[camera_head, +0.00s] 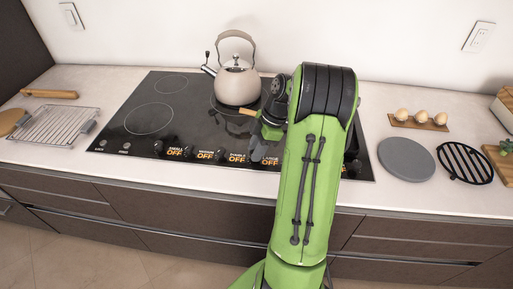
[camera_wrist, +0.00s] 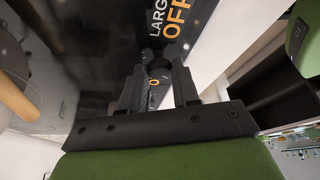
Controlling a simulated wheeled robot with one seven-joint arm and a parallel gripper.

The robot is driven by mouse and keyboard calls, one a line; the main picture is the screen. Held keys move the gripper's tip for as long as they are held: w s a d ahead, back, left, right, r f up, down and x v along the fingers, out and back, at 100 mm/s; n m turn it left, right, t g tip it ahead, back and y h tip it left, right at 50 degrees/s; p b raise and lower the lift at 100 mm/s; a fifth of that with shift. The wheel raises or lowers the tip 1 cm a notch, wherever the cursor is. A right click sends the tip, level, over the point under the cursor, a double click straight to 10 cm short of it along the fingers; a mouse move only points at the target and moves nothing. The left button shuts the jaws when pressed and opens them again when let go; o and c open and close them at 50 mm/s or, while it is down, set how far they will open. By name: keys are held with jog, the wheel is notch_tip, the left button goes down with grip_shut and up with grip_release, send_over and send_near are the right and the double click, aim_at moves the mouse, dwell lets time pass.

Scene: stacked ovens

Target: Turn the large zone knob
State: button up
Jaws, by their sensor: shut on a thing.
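The black glass cooktop (camera_head: 140,150) has a row of dark knobs along its front edge, with lit labels reading OFF. The large zone label (camera_head: 268,160) shows just beside my gripper (camera_head: 262,148) and also reads OFF. In the wrist view the LARGE OFF label (camera_wrist: 172,20) stands in orange and white above my gripper (camera_wrist: 158,82). Its two fingers are shut on the dark round large zone knob (camera_wrist: 158,67), one on either side. In the head view my gripper and arm hide this knob.
A beige kettle (camera_head: 236,82) stands on a back burner behind my gripper. A wire rack (camera_head: 55,125) lies left of the cooktop. An egg board (camera_head: 418,122), a grey round plate (camera_head: 405,158) and a black trivet (camera_head: 467,162) lie to the right.

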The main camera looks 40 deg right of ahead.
grip_shut()
jog(key=shift+m, duration=0.4)
jog(key=m+b, duration=0.1)
jog(key=m, duration=0.1)
jog(key=m+t+h, duration=0.1)
jog(key=m, duration=0.1)
jog(key=shift+s+a+t+b, duration=0.1)
jog(key=shift+t+b, duration=0.2)
jog(key=shift+b, duration=0.05)
jog(key=m+h, duration=0.1)
jog(key=m, duration=0.1)
jog(key=m+b, duration=0.1)
jog(key=m, duration=0.1)
jog(key=shift+a+t+h+b, duration=0.2)
jog(key=shift+t+h+b, duration=0.1)
jog(key=shift+h, duration=0.1)
jog(key=m+h, duration=0.1)
jog(key=m, duration=0.1)
jog(key=m+b, duration=0.1)
jog(key=m, duration=0.1)
jog(key=shift+a+m+h, duration=0.1)
jog(key=shift+m+h, duration=0.3)
jog(key=shift+a+m+h, duration=0.15)
jog(key=shift+m+h, duration=0.55)
jog(key=shift+m, duration=1.3)
jog(key=o, duration=0.9)
grip_release()
